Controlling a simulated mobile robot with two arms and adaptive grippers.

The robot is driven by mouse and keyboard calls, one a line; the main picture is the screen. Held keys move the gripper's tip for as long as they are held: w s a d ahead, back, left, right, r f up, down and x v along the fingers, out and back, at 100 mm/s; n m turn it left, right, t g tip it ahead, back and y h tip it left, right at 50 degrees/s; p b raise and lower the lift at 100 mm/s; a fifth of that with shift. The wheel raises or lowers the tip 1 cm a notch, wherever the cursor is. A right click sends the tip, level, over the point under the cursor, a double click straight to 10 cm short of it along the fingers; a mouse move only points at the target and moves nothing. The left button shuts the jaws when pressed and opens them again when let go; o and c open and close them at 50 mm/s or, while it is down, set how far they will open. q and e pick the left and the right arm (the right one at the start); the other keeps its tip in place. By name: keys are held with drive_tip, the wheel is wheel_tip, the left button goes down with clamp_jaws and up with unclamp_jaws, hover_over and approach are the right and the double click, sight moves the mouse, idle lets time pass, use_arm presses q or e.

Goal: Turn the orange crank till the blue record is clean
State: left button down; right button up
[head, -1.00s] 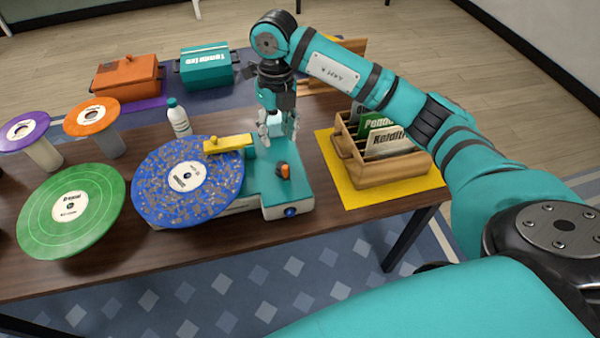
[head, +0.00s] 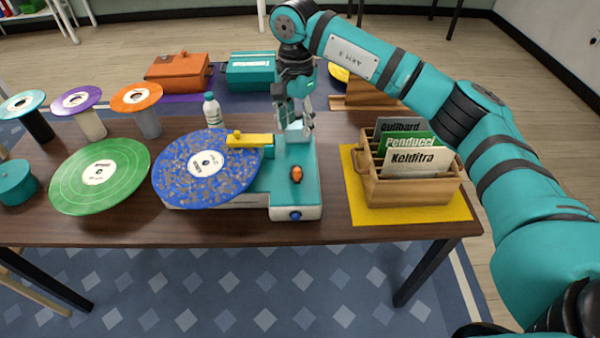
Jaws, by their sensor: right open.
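The blue record (head: 180,176) lies on the teal and white cleaning machine (head: 288,205), and its surface is covered with brownish specks. A yellow arm (head: 250,141) reaches over the record's upper right edge. The small orange crank (head: 297,174) sits on the machine's teal top, right of the record. My right gripper (head: 296,128) points down above the back of the machine, behind the crank. It is open, and I see nothing held in it. Its fingers appear apart from the crank. My left gripper is out of view.
A wooden crate (head: 408,190) of records stands on a yellow mat (head: 357,210) to the right. A green record (head: 128,172) lies left of the blue one. A white bottle (head: 212,110) stands behind it. Several records on stands, an orange box (head: 176,72) and a teal box (head: 251,74) are farther back.

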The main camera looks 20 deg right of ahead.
sight(297, 169)
wheel_tip(297, 169, down, 15)
drive_tip(key=p, duration=0.3)
drive_tip(key=shift+f, duration=0.65)
clamp_jaws()
